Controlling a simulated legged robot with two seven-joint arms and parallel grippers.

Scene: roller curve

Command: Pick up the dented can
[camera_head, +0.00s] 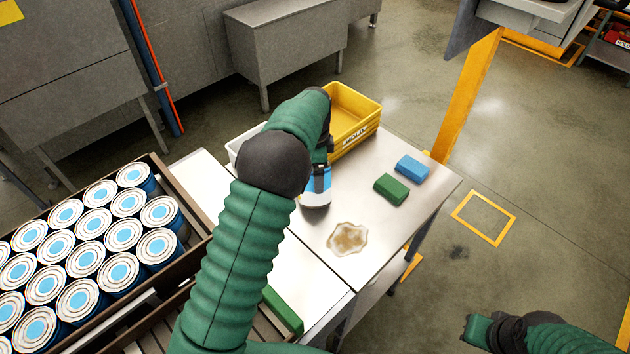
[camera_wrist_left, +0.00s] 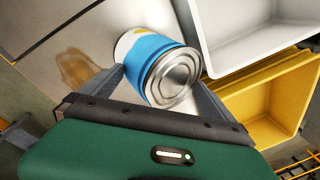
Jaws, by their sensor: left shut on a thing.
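The can (camera_head: 316,197), blue and white with a bare metal end, is at the steel table, below my left gripper (camera_head: 321,176). In the left wrist view the can (camera_wrist_left: 160,62) sits between the two fingers of my left gripper (camera_wrist_left: 158,84), which is shut on it. No dent can be made out on the side that shows. Whether the can touches the table is unclear. My right gripper (camera_head: 478,331) is at the bottom right, over the floor, away from the table; its fingers cannot be made out.
A yellow bin (camera_head: 367,127) and a white bin (camera_head: 236,146) stand at the table's back edge. A crate (camera_head: 201,235) of upright cans is at left.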

